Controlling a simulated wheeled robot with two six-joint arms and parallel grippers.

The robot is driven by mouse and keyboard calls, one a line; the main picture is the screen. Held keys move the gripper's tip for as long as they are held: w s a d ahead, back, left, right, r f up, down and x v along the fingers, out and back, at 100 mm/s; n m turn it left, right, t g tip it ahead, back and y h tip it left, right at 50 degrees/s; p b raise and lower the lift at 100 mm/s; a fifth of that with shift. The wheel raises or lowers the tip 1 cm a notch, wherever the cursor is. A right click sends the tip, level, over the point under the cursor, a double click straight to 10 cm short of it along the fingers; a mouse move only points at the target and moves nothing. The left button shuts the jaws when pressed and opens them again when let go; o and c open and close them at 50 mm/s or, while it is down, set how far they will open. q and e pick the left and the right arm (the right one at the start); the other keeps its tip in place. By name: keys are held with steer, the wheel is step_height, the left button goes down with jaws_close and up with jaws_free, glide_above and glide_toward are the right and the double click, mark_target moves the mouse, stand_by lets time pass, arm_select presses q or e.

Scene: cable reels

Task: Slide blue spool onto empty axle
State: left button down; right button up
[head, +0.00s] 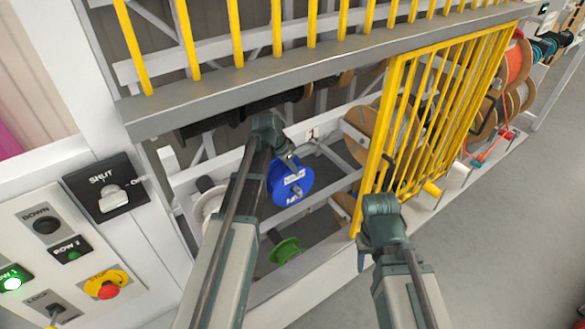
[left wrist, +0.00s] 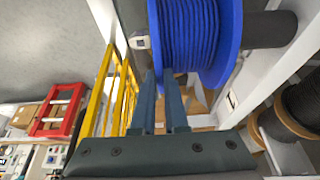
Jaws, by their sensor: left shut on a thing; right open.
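The blue spool (head: 292,184) is in the open bay of the rack, its labelled flange facing out. My left gripper (head: 280,148) reaches in from above and is shut on the spool's rim. In the left wrist view the fingers (left wrist: 160,74) pinch the edge of one flange of the blue spool (left wrist: 200,38). A dark axle (left wrist: 270,29) shows at the spool's right side; how far it passes through the spool is hidden. My right gripper (head: 380,206) is open and empty in front of the yellow gate; its fingertips are hard to see.
The yellow barred gate (head: 430,120) stands swung out to the right of the bay. A grey rail (head: 330,63) crosses above. A white spool (head: 212,200) and a green spool (head: 286,250) are near the blue one. A control panel (head: 60,245) is at left.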

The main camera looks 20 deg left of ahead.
arm_select(q)
steer(key=shift+f+b, duration=0.3)
steer(key=shift+b, duration=0.05)
stand_by(0.3)
steer(key=c, duration=0.9)
jaws_free()
steer(key=shift+o, duration=0.2)
steer(key=shift+r, duration=0.1)
steer(key=p+v, duration=1.2)
steer(key=v, duration=0.1)
steer(key=shift+s+r+p, duration=0.15)
steer(key=shift+r+p, duration=0.15)
steer(key=shift+p, duration=0.1)
steer(key=shift+f, duration=0.1)
